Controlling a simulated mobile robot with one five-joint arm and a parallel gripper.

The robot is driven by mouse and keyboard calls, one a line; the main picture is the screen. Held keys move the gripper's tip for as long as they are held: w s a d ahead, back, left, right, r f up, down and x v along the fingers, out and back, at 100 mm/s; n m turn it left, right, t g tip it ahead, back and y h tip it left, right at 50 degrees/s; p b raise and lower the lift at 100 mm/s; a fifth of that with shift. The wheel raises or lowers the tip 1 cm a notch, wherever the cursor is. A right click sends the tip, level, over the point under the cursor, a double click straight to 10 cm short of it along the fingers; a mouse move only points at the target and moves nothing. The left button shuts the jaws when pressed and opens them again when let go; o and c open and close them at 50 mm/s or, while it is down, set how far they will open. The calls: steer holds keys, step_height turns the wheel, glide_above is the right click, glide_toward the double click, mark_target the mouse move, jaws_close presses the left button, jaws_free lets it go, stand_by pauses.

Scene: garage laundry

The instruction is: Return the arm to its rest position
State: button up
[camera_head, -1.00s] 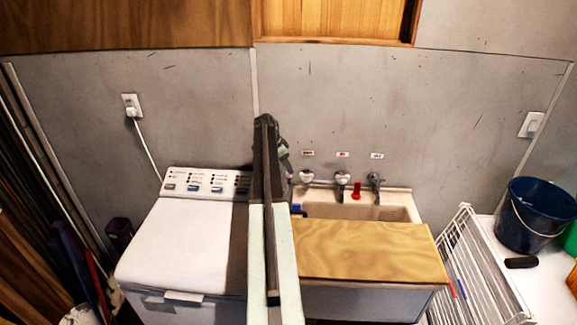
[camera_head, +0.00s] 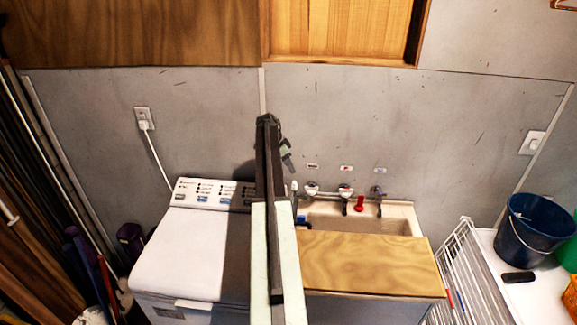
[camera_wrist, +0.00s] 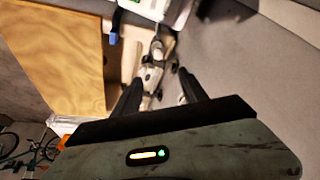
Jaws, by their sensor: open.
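My arm stands upright in the middle of the head view. My gripper (camera_head: 289,166) is at its top end, in front of the grey wall and above the sink's left end in the picture. In the wrist view my gripper (camera_wrist: 160,82) has its two dark fingers apart, with nothing held between them. A metal tap (camera_wrist: 152,70) shows beyond the gap between the fingers. I cannot tell how far away it is.
A white washing machine (camera_head: 180,255) stands left of my arm. To the right are a sink (camera_head: 400,212) with taps, a wooden board (camera_head: 370,262), a white rack (camera_head: 462,275) and a dark blue bucket (camera_head: 535,228). Poles stand at the far left.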

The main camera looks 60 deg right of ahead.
step_height(320, 180, up, 2)
steer(key=shift+r+p, duration=0.1)
steer(key=shift+p, duration=0.55)
